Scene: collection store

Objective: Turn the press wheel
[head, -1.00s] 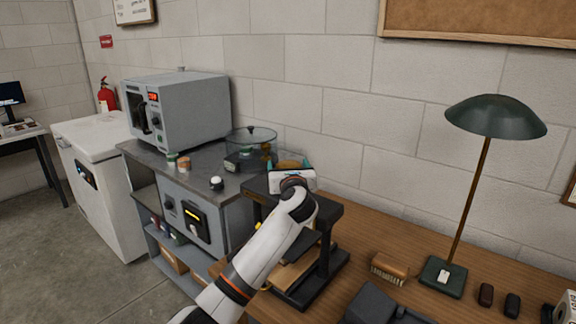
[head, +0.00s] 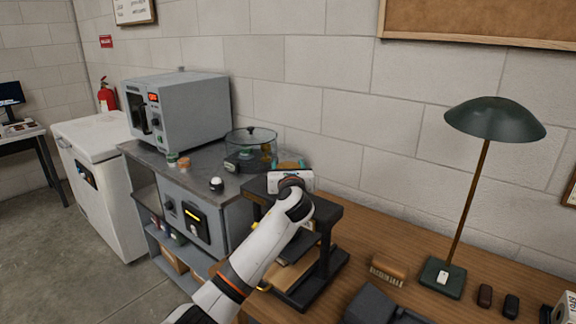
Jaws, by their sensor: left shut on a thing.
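The press (head: 330,222) is a black frame on the wooden table, with a dark base and posts. My left arm comes in from below, across the front of the press, and its wrist is above the top beam. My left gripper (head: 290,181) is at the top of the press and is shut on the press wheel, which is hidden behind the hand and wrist. A small teal-and-brown patch (head: 290,163) shows just behind the hand. My right gripper does not show.
A green lamp (head: 495,119) and a brush (head: 389,268) stand to the right on the wooden table (head: 405,234). A glass vessel (head: 251,148) and a grey oven (head: 177,108) stand on the bench to the left. A dark grey object (head: 371,306) lies in front.

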